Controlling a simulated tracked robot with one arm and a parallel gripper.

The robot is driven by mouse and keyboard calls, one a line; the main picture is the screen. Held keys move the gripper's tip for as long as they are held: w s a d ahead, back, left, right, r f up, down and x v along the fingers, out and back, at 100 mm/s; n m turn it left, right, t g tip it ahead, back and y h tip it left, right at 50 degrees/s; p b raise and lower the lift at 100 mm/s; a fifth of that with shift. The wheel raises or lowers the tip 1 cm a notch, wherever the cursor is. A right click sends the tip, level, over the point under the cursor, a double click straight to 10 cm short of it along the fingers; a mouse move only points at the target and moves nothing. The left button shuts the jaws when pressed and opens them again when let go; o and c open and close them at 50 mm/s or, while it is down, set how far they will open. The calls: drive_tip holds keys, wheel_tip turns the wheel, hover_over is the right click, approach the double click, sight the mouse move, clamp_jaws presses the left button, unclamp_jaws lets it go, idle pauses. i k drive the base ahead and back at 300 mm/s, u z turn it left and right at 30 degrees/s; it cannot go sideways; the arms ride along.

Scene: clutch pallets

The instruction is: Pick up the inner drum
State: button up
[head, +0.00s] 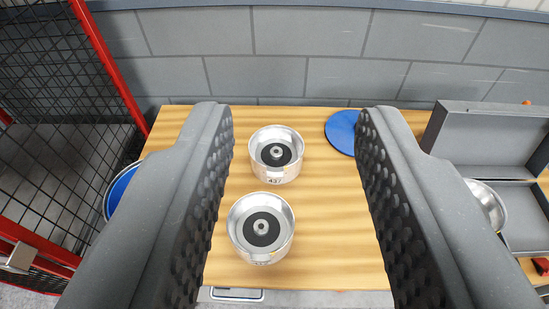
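Two silver metal drums with dark ring centres stand upright on the wooden table. The farther drum (277,171) bears a label with a number that looks like 437. The nearer drum (248,241) stands just in front of it, slightly to the left; its label is hard to read. I cannot tell from their looks which one is the inner drum. My gripper (288,125) is open and empty, its two dark padded fingers wide apart at left and right. Both drums appear between the fingers in the picture, and neither finger is seen touching them.
A blue disc (342,131) lies at the table's back. Another blue round item (121,189) is partly hidden behind the left finger. A metal bowl-like part (489,203) and an open grey case (492,139) are at right. A red-framed mesh fence (108,68) stands left, a block wall (300,50) behind.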

sight(276, 152)
drive_tip(key=u, duration=0.1)
drive_tip(key=i, duration=1)
drive_tip(key=z, duration=0.1)
